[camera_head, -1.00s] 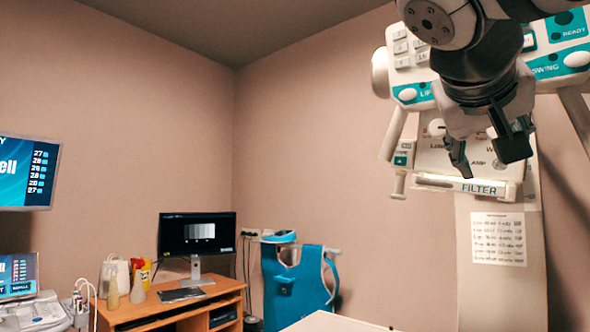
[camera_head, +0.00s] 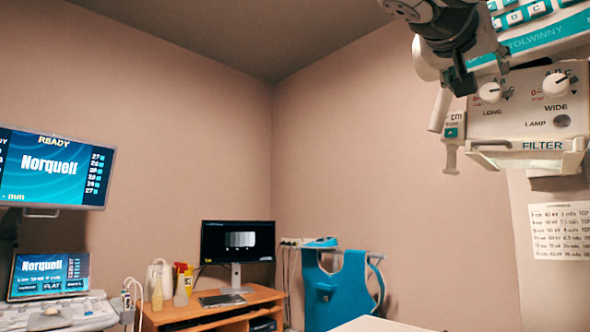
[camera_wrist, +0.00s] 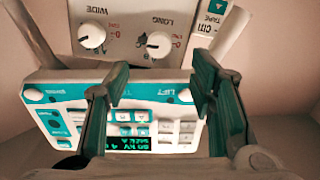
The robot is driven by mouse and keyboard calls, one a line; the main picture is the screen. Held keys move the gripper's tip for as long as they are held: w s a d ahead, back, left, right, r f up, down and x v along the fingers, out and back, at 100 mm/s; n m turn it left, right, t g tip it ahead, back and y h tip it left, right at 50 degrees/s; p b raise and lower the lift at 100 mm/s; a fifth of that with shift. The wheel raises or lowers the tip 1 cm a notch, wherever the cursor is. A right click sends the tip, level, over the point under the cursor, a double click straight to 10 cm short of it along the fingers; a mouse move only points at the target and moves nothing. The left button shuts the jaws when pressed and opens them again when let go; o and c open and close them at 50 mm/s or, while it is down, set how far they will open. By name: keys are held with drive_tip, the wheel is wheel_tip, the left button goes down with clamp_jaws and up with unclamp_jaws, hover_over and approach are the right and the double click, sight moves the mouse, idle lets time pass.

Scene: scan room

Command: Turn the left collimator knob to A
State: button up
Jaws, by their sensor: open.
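The collimator panel (camera_head: 525,122) is at the upper right in the head view. Its left knob, a white dial above LONG (camera_head: 489,92), and its right knob, above WIDE (camera_head: 556,85), are both uncovered. The wrist view shows the panel upside down, with the LONG knob (camera_wrist: 159,44) right of the WIDE knob (camera_wrist: 92,36). Small letters surround each dial; I cannot tell the left knob's setting. My gripper (camera_wrist: 160,72) is open and empty, its fingers apart below the LONG knob in the wrist view and not touching it. In the head view my gripper (camera_head: 462,80) is just left of that knob.
A keypad console with a green display (camera_wrist: 130,143) fills the space between and behind my fingers in the wrist view. A handle (camera_head: 440,108) hangs left of the panel, and a FILTER rail (camera_head: 530,158) lies below. A desk (camera_head: 215,308) and monitors stand farther left.

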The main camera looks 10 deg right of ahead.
sight(490, 92)
drive_tip(key=x, duration=0.8)
drive_tip(key=shift+w+d, duration=0.15)
drive_tip(key=shift+d, duration=0.2)
drive_tip(key=shift+c, duration=0.5)
drive_tip(key=c, duration=1.1)
